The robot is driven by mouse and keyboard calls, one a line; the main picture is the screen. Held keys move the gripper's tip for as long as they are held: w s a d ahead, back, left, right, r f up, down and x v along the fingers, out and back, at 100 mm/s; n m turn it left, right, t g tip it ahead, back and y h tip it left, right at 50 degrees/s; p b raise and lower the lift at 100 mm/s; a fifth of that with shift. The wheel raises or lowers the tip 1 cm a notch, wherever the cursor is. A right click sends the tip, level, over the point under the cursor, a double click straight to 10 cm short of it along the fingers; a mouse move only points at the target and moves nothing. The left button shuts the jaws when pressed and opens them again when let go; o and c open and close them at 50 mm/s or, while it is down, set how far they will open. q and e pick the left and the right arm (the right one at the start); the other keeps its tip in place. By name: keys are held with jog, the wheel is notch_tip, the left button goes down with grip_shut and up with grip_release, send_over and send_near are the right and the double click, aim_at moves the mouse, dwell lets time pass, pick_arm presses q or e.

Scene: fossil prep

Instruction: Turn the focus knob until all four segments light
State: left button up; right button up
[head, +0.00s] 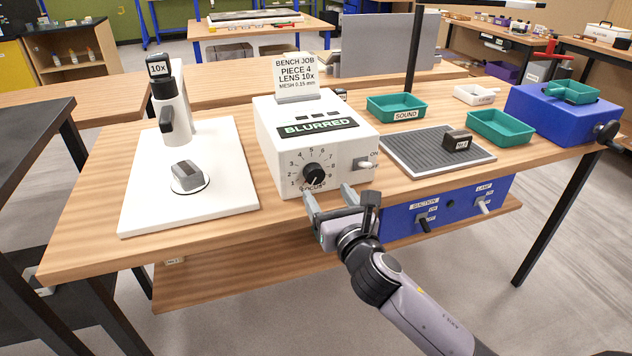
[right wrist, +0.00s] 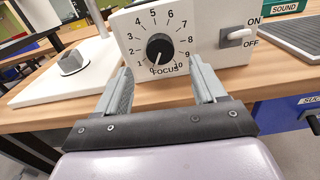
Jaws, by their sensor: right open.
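The small segments (head: 318,116) above that word look dark. The black focus knob (head: 315,174) is on its front, ringed by a numbered scale; it also shows in the right wrist view (right wrist: 160,47), its white mark apparently near 0. My right gripper (head: 328,194) is open and empty, just in front of and slightly below the knob. In the right wrist view its fingers (right wrist: 160,72) straddle the knob's line, apart from it. My left gripper is out of view.
An ON/OFF switch (head: 364,163) sits right of the knob. A microscope stand (head: 172,115) with a specimen (head: 187,175) is on a white base at left. A grey mat (head: 415,160), green trays (head: 397,106) and a blue box (head: 540,120) fill the right side.

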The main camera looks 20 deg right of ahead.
aim_at(316, 177)
jog(key=shift+w+a, duration=0.1)
jog(key=shift+w, duration=3.1)
jog(key=shift+c, duration=0.3)
jog(key=c, duration=1)
